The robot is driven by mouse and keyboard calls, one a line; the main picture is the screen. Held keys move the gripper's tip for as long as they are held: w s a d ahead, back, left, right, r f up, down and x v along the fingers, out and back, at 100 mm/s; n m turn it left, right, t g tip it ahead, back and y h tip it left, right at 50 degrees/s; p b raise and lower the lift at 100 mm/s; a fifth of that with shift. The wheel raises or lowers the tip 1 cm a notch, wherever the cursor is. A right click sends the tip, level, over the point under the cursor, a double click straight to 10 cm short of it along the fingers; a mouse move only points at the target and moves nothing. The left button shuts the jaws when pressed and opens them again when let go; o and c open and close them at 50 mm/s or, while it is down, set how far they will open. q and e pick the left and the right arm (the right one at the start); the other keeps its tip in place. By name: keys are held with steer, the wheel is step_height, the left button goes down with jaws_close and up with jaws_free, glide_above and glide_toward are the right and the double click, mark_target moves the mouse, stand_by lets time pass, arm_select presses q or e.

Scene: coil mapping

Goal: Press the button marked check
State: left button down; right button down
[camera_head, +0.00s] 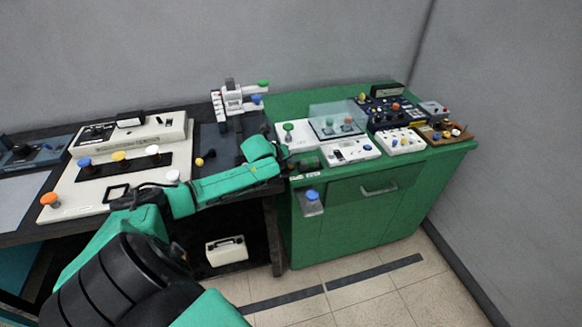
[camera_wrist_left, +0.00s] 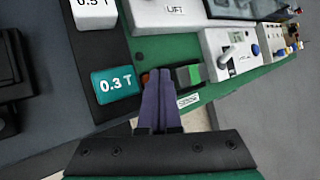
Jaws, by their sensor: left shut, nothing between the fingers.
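No button with a readable "check" mark shows in either view. My left gripper (camera_head: 291,167) reaches over the near left corner of the green cabinet (camera_head: 345,245). In the left wrist view its dark fingers (camera_wrist_left: 157,76) are shut together and hold nothing. A small red-orange piece (camera_wrist_left: 146,78) shows just beside the fingertips, partly hidden. A black and green part (camera_wrist_left: 189,76) lies right of the fingers, with a small white label (camera_wrist_left: 188,100) below it. I cannot tell if the fingers touch either. My right gripper is out of view.
A teal block marked 0.3 T (camera_wrist_left: 117,85) sits left of the fingers. A white LIFT unit (camera_wrist_left: 178,14) and a white switch panel (camera_wrist_left: 229,52) stand beyond. A clear cover (camera_head: 337,119) and colored-knob panels (camera_head: 400,141) stand on the cabinet. A long white console (camera_head: 60,187) occupies the left table.

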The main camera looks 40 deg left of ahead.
arm_select(q)
steer(key=shift+f, duration=0.1)
stand_by(0.7)
steer(key=shift+f, duration=0.35)
steer(key=shift+f+b, duration=0.3)
steer(key=shift+f, duration=0.05)
stand_by(0.5)
steer(key=shift+s+d+f, duration=0.15)
steer(key=shift+s+f, duration=0.1)
steer(key=shift+f, duration=0.2)
stand_by(0.4)
steer(key=shift+w+r+p, duration=0.15)
steer(key=shift+r+p, duration=0.55)
steer(key=shift+p, duration=0.05)
steer(key=shift+r, duration=0.2)
